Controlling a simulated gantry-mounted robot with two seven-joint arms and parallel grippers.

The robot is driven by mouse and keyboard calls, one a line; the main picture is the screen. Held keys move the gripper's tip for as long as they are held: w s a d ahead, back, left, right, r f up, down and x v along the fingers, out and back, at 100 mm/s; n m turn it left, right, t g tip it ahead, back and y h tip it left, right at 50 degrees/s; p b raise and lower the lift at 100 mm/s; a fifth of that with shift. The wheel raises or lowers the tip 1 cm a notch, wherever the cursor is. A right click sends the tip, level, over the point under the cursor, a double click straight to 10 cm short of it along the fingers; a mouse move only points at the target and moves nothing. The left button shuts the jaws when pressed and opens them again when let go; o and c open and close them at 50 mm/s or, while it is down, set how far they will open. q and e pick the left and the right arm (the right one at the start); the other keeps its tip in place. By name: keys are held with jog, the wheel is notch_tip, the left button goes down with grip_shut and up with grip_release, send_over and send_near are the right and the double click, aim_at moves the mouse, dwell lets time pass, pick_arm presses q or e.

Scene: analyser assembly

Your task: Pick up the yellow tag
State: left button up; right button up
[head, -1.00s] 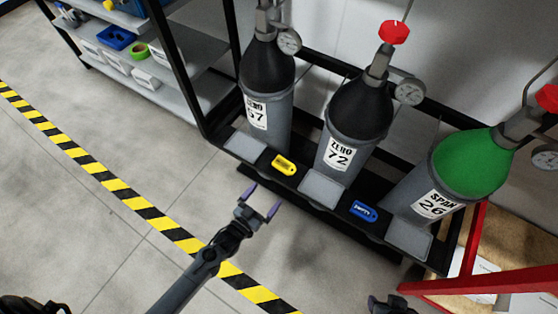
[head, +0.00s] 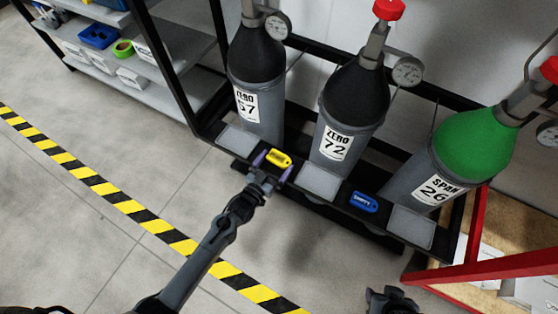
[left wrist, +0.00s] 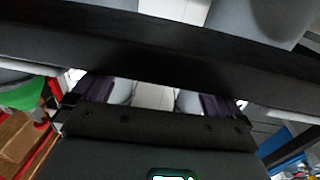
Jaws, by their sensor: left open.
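The yellow tag (head: 278,158) lies on the dark front ledge of the cylinder rack, between two grey pads. My left gripper (head: 273,168) is open, with its purple fingertips at the ledge, one on either side of the tag's near side in the head view. I cannot tell whether they touch it. In the left wrist view the open fingers (left wrist: 150,98) show below a dark bar, and the tag is not visible there. A dark part at the bottom edge, seemingly my right gripper (head: 392,302), shows too little to tell its state.
A blue tag (head: 363,202) lies farther right on the ledge. Grey cylinders ZERO 57 (head: 257,85) and ZERO 72 (head: 350,115) and the green-topped SPAN 26 (head: 455,160) stand behind. A red frame (head: 490,266) is at right. The floor in front is clear.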

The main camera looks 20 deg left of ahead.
pick_arm(q)
jog(key=shift+w+d, duration=0.2)
jog(key=shift+w, duration=0.5)
jog(key=shift+s, duration=0.15)
jog(key=shift+c, duration=0.2)
jog(key=c, duration=0.7)
jog(key=shift+o, duration=0.2)
jog(key=shift+r, duration=0.15)
